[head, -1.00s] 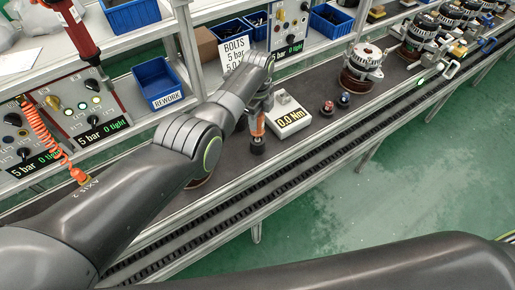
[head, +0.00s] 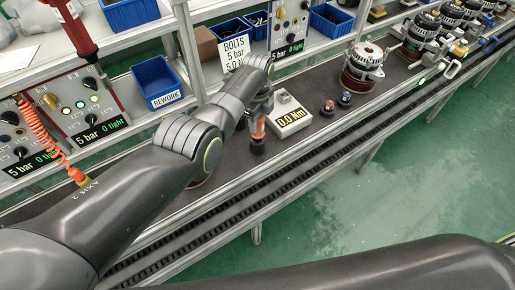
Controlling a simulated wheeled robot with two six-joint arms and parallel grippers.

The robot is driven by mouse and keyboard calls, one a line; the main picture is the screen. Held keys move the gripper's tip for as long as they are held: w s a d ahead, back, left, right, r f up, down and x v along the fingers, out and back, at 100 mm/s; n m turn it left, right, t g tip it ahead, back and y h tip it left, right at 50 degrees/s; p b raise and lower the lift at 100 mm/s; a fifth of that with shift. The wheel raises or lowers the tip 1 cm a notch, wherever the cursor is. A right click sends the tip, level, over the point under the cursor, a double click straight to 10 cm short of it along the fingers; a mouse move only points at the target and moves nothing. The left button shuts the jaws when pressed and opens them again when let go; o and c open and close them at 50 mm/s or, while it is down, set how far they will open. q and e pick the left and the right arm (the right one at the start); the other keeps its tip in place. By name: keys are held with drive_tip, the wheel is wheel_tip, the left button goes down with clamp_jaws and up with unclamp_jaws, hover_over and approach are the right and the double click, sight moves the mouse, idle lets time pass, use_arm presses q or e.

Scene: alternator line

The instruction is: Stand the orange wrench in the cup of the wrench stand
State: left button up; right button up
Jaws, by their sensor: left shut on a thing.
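The orange wrench (head: 258,127) is upright in the head view, left of the torque display, with its orange part showing under my left gripper (head: 261,103). The left gripper is shut on the wrench from above, and the forearm partly hides the jaws. The wrench's lower end meets the dark round cup of the wrench stand (head: 257,147) on the bench. I cannot tell how deep it sits in the cup. My right gripper is out of view; only my right arm crosses the bottom.
A torque display (head: 291,119) reading 0.0 Nm stands just right of the wrench. A blue rework bin (head: 157,83) is behind my left arm. The conveyor rail (head: 215,232) runs along the front.

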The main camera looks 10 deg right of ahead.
use_arm(q)
drive_tip(key=shift+f, duration=0.35)
drive_tip(key=o, duration=1.2)
drive_tip(key=shift+r, duration=0.1)
drive_tip(key=shift+c, duration=0.2)
wheel_tip(320, 180, up, 6)
drive_tip(key=shift+f+p, duration=0.25)
drive_tip(key=shift+p, duration=0.4)
wheel_tip(320, 180, up, 12)
drive_tip(key=b, duration=0.2)
drive_tip(key=shift+f, duration=0.15)
